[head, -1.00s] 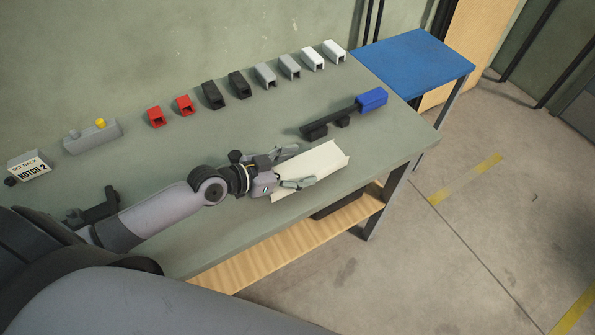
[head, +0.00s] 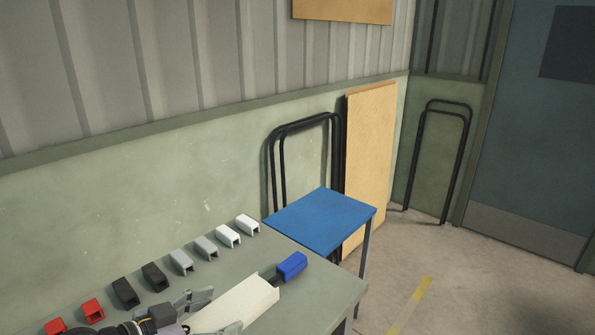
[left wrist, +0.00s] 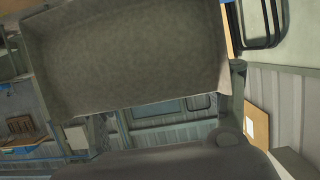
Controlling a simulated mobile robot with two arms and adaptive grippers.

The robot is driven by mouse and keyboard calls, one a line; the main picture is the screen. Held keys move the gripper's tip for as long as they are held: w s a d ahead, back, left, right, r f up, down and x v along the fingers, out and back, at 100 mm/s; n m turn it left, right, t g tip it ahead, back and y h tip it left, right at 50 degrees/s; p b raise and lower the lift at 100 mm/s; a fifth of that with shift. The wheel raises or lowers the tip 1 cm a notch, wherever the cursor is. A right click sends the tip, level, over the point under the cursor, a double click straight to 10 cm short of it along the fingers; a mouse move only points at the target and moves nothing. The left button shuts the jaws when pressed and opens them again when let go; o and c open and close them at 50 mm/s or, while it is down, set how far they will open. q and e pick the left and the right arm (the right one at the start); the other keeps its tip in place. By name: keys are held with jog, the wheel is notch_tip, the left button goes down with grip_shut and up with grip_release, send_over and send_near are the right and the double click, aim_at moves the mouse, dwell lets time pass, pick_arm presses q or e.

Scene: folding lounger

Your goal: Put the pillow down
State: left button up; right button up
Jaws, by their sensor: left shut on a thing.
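The pillow seems to be the long cream piece with a folded edge (head: 250,299), low in the head view over the front part of the grey-green workbench (head: 325,283). My left gripper (head: 208,314) is shut on it, with fingers along its near end. I cannot tell whether it touches the bench top. In the left wrist view a broad grey-beige surface (left wrist: 125,55) fills the upper left, very close to the camera; it appears to be the held piece. My right gripper is not in view.
A row of red, black, grey and white blocks (head: 181,262) lines the back of the bench. A blue block (head: 291,265) sits just beyond the cream piece. A blue-topped table (head: 320,220) stands past the bench end. A wooden panel (head: 369,160) leans on the wall.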

pick_arm(q)
jog(key=shift+s+a+f+h, duration=0.3)
jog(key=shift+s, duration=0.25)
jog(key=shift+s+a+f+m+g+h+b, duration=0.1)
jog(key=shift+s+a+f+m+g+h, duration=0.15)
jog(key=shift+s+m+g, duration=0.5)
jog(key=shift+s+f+m+g+h+b, duration=0.15)
jog(key=shift+s+m+g+h, duration=0.15)
jog(key=shift+s, duration=0.8)
jog(key=shift+s+a+f+m+g+h+b, duration=0.15)
jog(key=shift+s+m+g+h, duration=0.3)
jog(key=shift+s, duration=0.45)
